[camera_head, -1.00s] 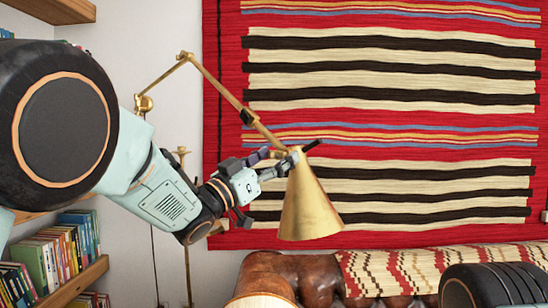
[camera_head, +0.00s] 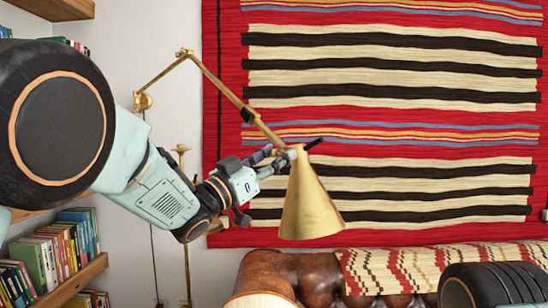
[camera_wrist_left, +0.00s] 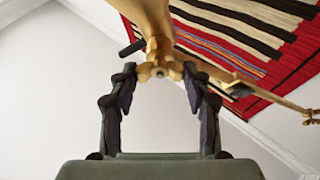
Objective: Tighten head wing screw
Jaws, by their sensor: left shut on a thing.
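The brass lamp has a cone-shaped head (camera_head: 312,208) that hangs from its jointed arm (camera_head: 222,88) in front of the red striped rug. The brass wing screw (camera_wrist_left: 160,71) is at the head's joint and shows in the left wrist view between my fingertips. My left gripper (camera_head: 283,161) reaches in from the left and is shut on the wing screw. In the head view the fingers largely hide the screw. The left wrist view also shows the left gripper (camera_wrist_left: 160,74), with one dark finger on each side of the screw. My right gripper is out of view.
A wall bracket (camera_head: 144,101) carries the lamp arm. A leather sofa (camera_head: 310,272) with a patterned throw stands below the lamp. Bookshelves (camera_head: 75,284) are at the lower left. The air right of the lamp head is free.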

